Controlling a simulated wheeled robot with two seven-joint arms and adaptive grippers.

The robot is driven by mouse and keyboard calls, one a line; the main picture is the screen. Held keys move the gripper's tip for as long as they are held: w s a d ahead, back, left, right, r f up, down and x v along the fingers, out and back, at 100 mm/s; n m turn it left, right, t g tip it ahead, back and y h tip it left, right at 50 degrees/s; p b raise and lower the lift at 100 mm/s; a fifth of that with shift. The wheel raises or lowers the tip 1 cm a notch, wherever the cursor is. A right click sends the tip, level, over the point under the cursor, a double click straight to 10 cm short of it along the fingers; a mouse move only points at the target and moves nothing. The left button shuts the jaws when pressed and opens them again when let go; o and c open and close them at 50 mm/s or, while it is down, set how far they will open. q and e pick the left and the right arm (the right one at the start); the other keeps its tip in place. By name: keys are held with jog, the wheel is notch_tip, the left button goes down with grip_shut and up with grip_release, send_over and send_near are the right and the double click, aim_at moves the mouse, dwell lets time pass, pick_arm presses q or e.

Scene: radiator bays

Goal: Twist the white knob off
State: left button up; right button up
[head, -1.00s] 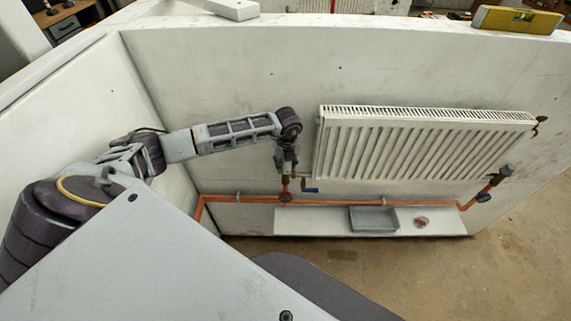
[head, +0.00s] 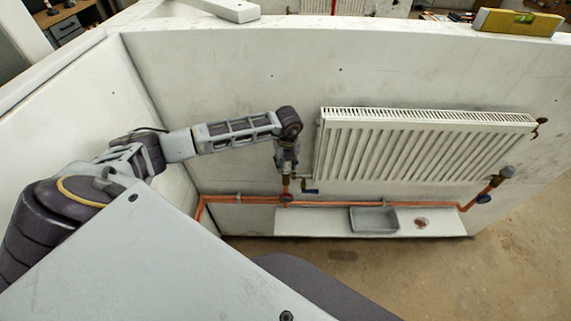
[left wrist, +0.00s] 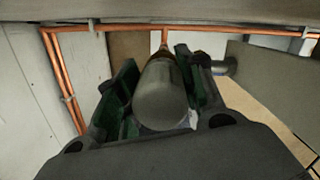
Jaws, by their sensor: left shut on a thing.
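My left gripper (head: 286,167) points down at the valve by the radiator's lower left corner. In the left wrist view it (left wrist: 160,100) is shut on a rounded, pale grey-white knob (left wrist: 161,95), which sits upright between the dark green finger pads. In the head view the gripper hides the knob. An orange pipe (head: 286,185) rises below the gripper from the horizontal pipe run. I cannot tell whether the knob is still on its valve. My right gripper is not in view.
The white radiator (head: 420,145) hangs close to the right of the gripper. A small blue lever (head: 310,190) is just below right. A grey tray (head: 373,219) is on the low white ledge (head: 320,223). A yellow level (head: 517,22) lies on the wall top.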

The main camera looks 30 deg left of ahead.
pick_arm(q)
jog(key=shift+r, duration=0.3)
jog(key=shift+r+p, duration=0.5)
jog(key=shift+r, duration=0.2)
jog(key=shift+r+p, duration=0.85)
jog(key=shift+r, duration=0.7)
